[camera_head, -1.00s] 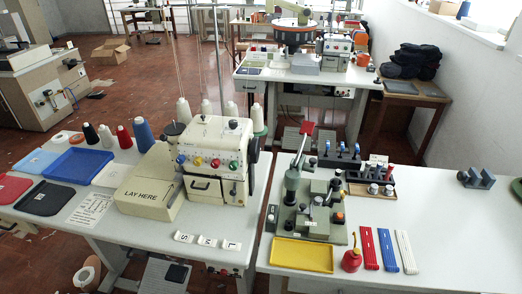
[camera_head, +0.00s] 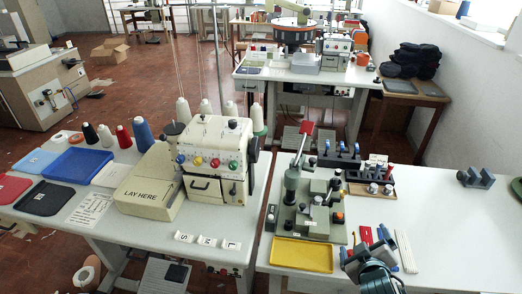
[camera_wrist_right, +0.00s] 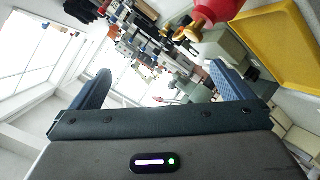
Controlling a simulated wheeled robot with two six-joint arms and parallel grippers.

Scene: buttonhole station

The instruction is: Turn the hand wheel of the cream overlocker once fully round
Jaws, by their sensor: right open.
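The cream overlocker (camera_head: 216,150) stands on the left table, with coloured knobs on its front. Its dark hand wheel (camera_head: 254,151) is on the machine's right side, seen nearly edge-on. My right gripper (camera_head: 368,250) is over the front of the right table, well to the right of the hand wheel and apart from it. In the right wrist view its two fingers (camera_wrist_right: 168,75) are spread wide with nothing held between them. My left gripper is not in view.
A yellow tray (camera_head: 301,256) and a green-grey press (camera_head: 312,200) lie between my right gripper and the overlocker. A red oil can (camera_wrist_right: 216,12) is close by in the right wrist view. Thread cones (camera_head: 183,110) stand behind the overlocker. The right table's right side is mostly clear.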

